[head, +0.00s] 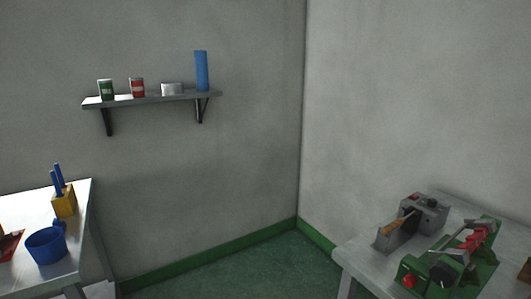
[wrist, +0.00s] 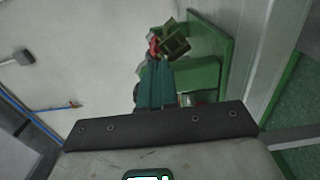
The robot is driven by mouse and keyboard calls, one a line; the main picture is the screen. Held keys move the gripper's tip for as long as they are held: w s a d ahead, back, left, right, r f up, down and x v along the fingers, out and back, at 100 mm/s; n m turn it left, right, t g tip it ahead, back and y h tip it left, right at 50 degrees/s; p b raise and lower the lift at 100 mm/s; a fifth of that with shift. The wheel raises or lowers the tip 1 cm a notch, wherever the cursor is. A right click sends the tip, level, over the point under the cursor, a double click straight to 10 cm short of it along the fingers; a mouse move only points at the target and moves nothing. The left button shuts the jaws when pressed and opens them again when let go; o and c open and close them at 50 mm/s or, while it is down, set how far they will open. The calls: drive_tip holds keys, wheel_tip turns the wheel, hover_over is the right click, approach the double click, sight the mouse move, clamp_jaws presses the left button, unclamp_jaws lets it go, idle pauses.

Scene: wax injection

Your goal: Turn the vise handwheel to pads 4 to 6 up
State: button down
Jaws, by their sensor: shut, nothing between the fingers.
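The green vise (head: 486,270) stands on the table at the lower right of the head view. It carries a row of red pads (head: 473,242) and a dark round part (head: 443,276), possibly the handwheel, at its near end. Pad numbers are too small to read. In the wrist view, green vise parts (wrist: 207,73) lie beyond my gripper, with a small red piece at the top. My gripper (wrist: 156,66) is shut and empty, its teal fingers pointing toward the vise. It partly hides the vise, and I cannot tell whether it touches it. The head view does not show my gripper.
A grey machine (head: 414,216) with a wooden handle stands left of the vise on the same table (head: 362,257). A left table (head: 82,217) holds a blue pot (head: 46,246) and a yellow block. A wall shelf (head: 150,99) holds cans. Green floor lies between the tables.

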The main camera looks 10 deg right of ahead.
drive_tip(key=shift+w+v, duration=0.15)
drive_tip(key=shift+v, duration=1)
drive_tip(key=shift+w+v, duration=0.15)
drive_tip(key=shift+v, duration=1)
drive_tip(key=shift+r, duration=0.2)
drive_tip(key=w+d+r+p, duration=0.2)
drive_tip(key=d+r, duration=0.1)
drive_tip(key=d, duration=0.2)
drive_tip(key=shift+w+t, duration=0.25)
drive_tip(key=shift+t, duration=0.05)
drive_tip(key=shift+r, duration=0.15)
